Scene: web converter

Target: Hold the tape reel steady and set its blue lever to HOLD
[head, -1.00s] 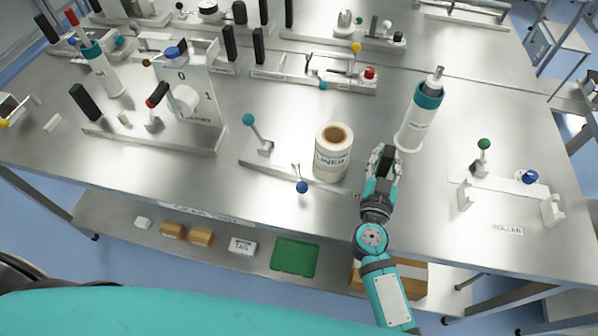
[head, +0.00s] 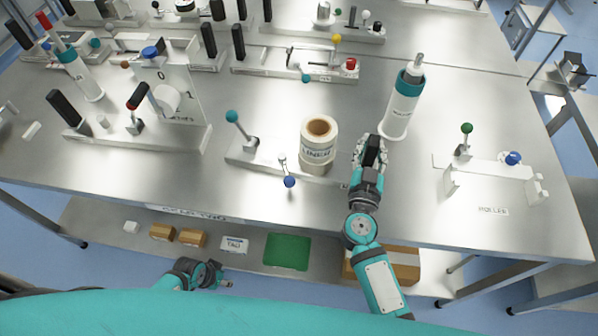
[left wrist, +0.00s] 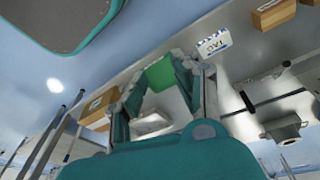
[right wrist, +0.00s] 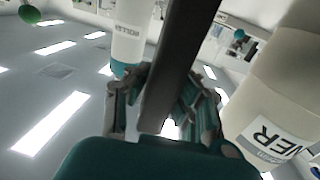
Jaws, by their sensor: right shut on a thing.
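The tape reel (head: 318,150), a cream roll with a brown core and a LINER label, stands upright on a grey base plate (head: 245,158) at the table's front. Its label also shows in the right wrist view (right wrist: 272,143). The blue-knobbed lever (head: 289,181) is at the plate's front edge, left of the reel; I cannot read its setting. My right gripper (head: 369,150) is right of the reel, shut on a dark upright bar (right wrist: 172,75), apparently a handle. My left gripper (head: 217,275) is open and empty, low in front of the table; its spread fingers show in the left wrist view (left wrist: 163,95).
A teal-knobbed lever (head: 232,116) stands on the plate's left. A white-and-teal bottle (head: 402,105) stands behind my right gripper. A roller stand (head: 490,165) is at right, a black-handled fixture (head: 185,138) at left. The lower shelf holds a green tray (head: 287,252) and boxes.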

